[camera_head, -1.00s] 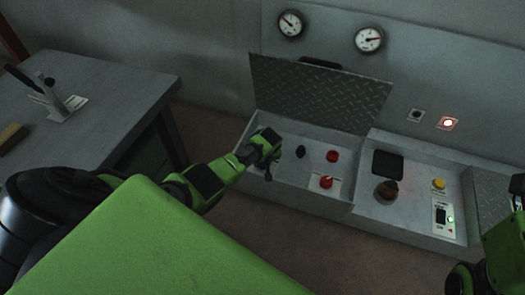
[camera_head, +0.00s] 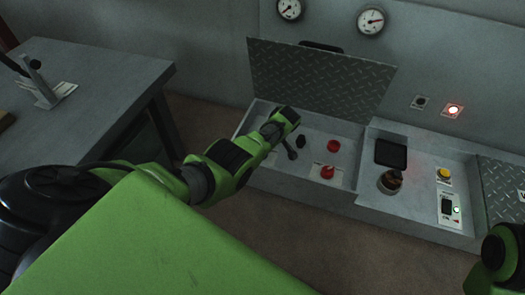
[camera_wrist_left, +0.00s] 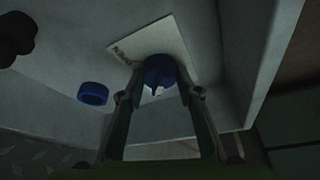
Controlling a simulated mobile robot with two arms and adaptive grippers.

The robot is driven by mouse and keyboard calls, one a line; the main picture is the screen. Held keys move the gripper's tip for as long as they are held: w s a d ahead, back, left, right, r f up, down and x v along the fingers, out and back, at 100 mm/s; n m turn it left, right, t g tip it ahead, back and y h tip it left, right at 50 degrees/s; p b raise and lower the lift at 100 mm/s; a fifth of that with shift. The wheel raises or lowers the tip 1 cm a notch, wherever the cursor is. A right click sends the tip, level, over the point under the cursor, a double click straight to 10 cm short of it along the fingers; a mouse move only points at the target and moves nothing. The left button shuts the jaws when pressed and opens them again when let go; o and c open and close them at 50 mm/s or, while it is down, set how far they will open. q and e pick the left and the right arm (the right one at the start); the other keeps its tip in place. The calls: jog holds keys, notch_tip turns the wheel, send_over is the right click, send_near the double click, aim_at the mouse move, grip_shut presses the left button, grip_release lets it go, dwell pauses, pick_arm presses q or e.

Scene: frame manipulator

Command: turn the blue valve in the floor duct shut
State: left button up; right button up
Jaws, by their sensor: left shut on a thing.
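In the left wrist view the blue valve (camera_wrist_left: 158,68) stands on a white label plate (camera_wrist_left: 130,47) on the floor of the duct. The two fingers of my left gripper (camera_wrist_left: 160,85) are on either side of it and shut on it. In the head view my left gripper (camera_head: 280,138) reaches down into the left part of the open floor duct (camera_head: 340,202); the arm hides the blue valve there. A separate blue round part (camera_wrist_left: 92,93) lies left of the valve in the wrist view. My right gripper is out of view.
The chequered lid (camera_head: 320,80) stands open behind the duct. A red valve (camera_head: 327,172), a red round part (camera_head: 333,146) and a black one (camera_head: 300,142) are inside. A panel with a yellow button (camera_head: 444,174) is at right, a table (camera_head: 100,85) at left.

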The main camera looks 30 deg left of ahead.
pick_arm(q)
jog(key=shift+o, duration=0.2)
jog(key=o, duration=1.1)
jog(key=shift+d+r, duration=0.15)
jog(key=shift+r, duration=0.15)
jog(key=v, duration=1.1)
jog(key=shift+d+r, duration=0.1)
